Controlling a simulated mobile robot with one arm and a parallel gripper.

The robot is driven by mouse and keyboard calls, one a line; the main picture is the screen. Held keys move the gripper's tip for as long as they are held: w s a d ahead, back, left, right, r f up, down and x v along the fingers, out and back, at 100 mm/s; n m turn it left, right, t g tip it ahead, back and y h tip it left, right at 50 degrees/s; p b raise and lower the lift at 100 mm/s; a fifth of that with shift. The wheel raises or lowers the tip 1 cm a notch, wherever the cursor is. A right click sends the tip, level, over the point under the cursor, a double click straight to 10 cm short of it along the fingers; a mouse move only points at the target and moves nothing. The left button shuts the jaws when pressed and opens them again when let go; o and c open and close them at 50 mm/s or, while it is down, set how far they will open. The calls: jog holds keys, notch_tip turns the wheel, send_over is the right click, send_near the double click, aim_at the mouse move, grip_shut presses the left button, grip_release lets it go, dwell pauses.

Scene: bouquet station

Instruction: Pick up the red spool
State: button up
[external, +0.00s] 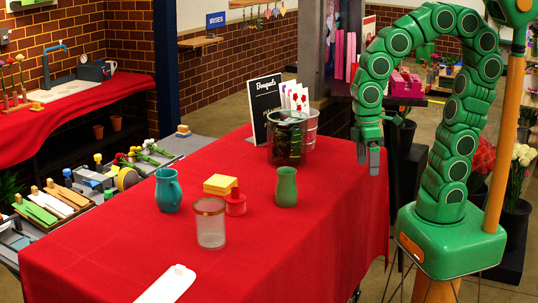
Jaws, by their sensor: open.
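The red spool (236,204) stands on the red-covered table, a short squat red piece close to the yellow block (220,184). The clear glass with a brown rim (210,225) stands in front of it, and the green vase (286,187) is to its right. My gripper (368,158) hangs at the right side of the table, fingers pointing down, well to the right of the spool and apart from it. It is open and I see nothing between its fingers.
A teal pitcher (168,191) stands left of the yellow block. A dark glass container (288,138) and a black sign (266,108) stand at the table's back. A white tray (168,286) lies at the front. The table's right half is mostly bare.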

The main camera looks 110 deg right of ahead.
jog(key=w+d+r+n+t+h, duration=0.1)
jog(key=w+d+r+t+h, duration=0.15)
jog(key=w+d, duration=0.7)
jog(key=w+d+r+n+t+h, duration=0.15)
jog(key=w+d+t, duration=0.25)
jog(key=w+d, duration=0.6)
jog(key=w+d+r+t+h, duration=0.2)
jog(key=w+d+t+h, duration=0.15)
jog(key=w+d, duration=0.6)
jog(key=w+a+f+n+t+y, duration=0.1)
jog(key=w+a+n+t+y, duration=0.15)
jog(key=w, duration=0.45)
jog(key=n+g+y, duration=0.3)
jog(key=n+y, duration=0.3)
jog(key=y, duration=0.8)
send_near(235, 198)
jog(key=w, duration=0.1)
jog(key=w+a, duration=0.1)
jog(key=w+f, duration=0.1)
jog(key=shift+w+a, duration=0.2)
jog(key=shift+a, duration=0.1)
jog(key=shift+s+a+f+n+g, duration=0.1)
jog(key=shift+s+a+n+g, duration=0.1)
jog(key=shift+a+n+g, duration=0.15)
jog(key=shift+x, duration=2.5)
